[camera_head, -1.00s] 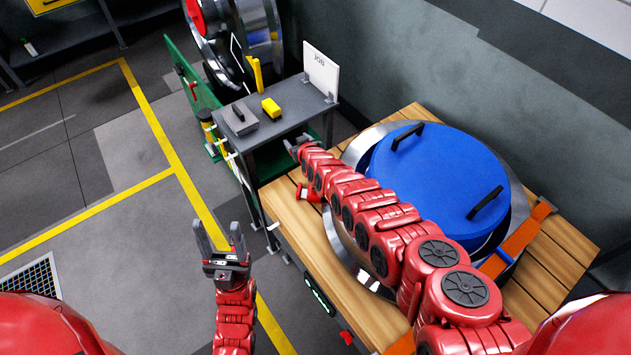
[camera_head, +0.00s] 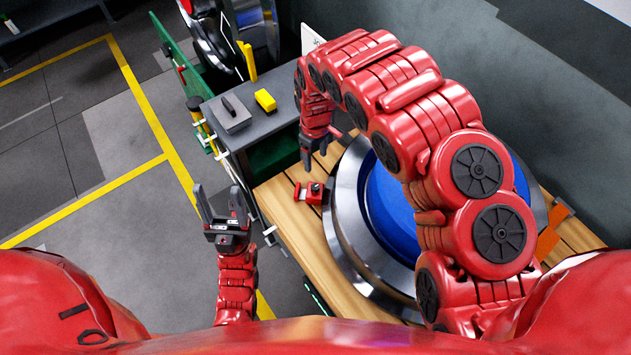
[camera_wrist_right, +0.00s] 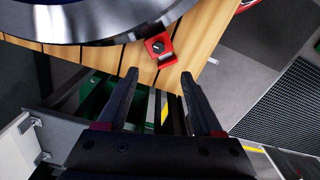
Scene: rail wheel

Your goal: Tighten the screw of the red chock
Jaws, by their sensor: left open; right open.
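The red chock (camera_head: 309,193) sits on the wooden pallet top, against the rim of the large metal wheel (camera_head: 345,215). In the right wrist view the chock (camera_wrist_right: 160,48) shows a dark round screw head (camera_wrist_right: 157,46) on its upper face. My right gripper (camera_head: 314,160) is above and just behind the chock in the head view, pointing down, open and empty. In the right wrist view its fingers (camera_wrist_right: 160,75) are spread, with the chock beyond the gap between them. My left gripper (camera_head: 220,195) is open and empty over the floor, left of the pallet.
A grey side table (camera_head: 265,122) holds a yellow block (camera_head: 265,100) and a grey box with a black item (camera_head: 231,113). A blue cover (camera_head: 390,215) lies on the wheel. A green panel (camera_head: 175,60) stands behind. The floor at left is clear.

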